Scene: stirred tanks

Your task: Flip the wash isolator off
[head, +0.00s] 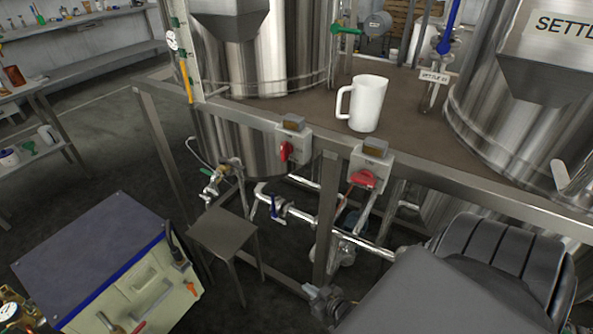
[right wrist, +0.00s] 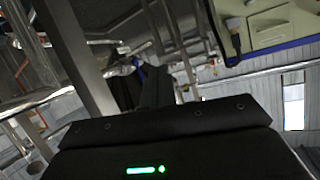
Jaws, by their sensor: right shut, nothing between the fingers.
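Two grey isolator boxes with red handles are fixed to the tank frame's front rail in the head view. The left isolator (head: 286,150) has its handle upright. The right isolator (head: 364,180) has its handle lying roughly crosswise. Their labels are too small to read, so I cannot tell which is the wash one. My right gripper (head: 322,296) is low in front of the frame, below both isolators and apart from them. It is shut and empty. In the right wrist view its dark fingers (right wrist: 155,88) point away, with no isolator clearly seen. My left gripper is out of view.
A white jug (head: 367,104) stands on the brown deck between steel tanks. Pipes with a blue-handled valve (head: 276,207) run below the rail. A small grey stand (head: 224,232) and a tool cabinet (head: 95,255) are at left. Open floor lies beyond.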

